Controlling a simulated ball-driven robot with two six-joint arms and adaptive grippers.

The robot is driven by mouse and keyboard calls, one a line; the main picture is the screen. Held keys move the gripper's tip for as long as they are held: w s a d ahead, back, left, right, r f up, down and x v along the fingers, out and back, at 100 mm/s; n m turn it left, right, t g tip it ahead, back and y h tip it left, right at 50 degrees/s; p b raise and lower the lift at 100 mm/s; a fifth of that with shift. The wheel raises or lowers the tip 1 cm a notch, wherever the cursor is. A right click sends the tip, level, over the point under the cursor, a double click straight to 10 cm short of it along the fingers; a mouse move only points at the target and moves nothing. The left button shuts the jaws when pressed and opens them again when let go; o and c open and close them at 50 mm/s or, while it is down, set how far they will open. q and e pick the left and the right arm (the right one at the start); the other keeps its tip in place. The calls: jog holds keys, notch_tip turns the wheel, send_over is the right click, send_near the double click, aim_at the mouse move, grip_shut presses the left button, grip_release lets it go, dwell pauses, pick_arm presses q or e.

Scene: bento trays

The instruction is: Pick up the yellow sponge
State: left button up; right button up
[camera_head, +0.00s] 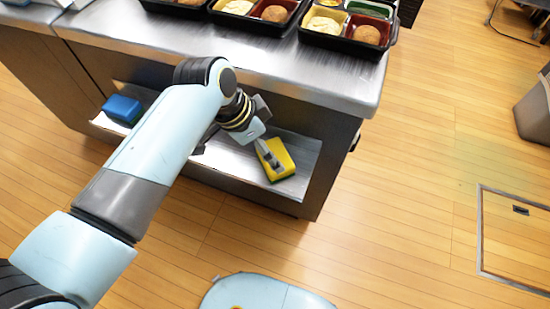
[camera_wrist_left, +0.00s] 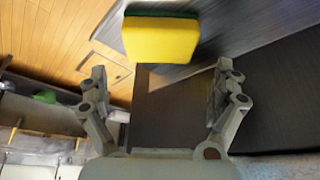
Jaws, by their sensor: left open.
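The yellow sponge (camera_head: 281,160) with a dark green face lies on the metal lower shelf (camera_head: 228,158) of the counter, toward its right end. My left gripper (camera_head: 266,150) reaches down to it and overlaps its left part in the head view. In the left wrist view the sponge (camera_wrist_left: 160,40) shows just beyond the two spread fingers, roughly centred ahead of the open left gripper (camera_wrist_left: 159,76). The fingers are empty. I cannot tell whether a finger touches the sponge. My right gripper is not in view.
A blue sponge (camera_head: 123,108) lies farther left on the shelf. The steel counter top (camera_head: 330,82) overhangs the shelf, with black bento trays (camera_head: 343,45) of food along it. Wooden floor (camera_head: 410,180) is open to the right. A grey bin (camera_head: 535,112) stands at the right edge.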

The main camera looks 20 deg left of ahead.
aim_at(276, 145)
pick_arm(q)
jog(key=b+x, duration=0.1)
jog(key=x, duration=0.5)
jog(key=shift+f, duration=0.35)
jog(key=c, duration=0.6)
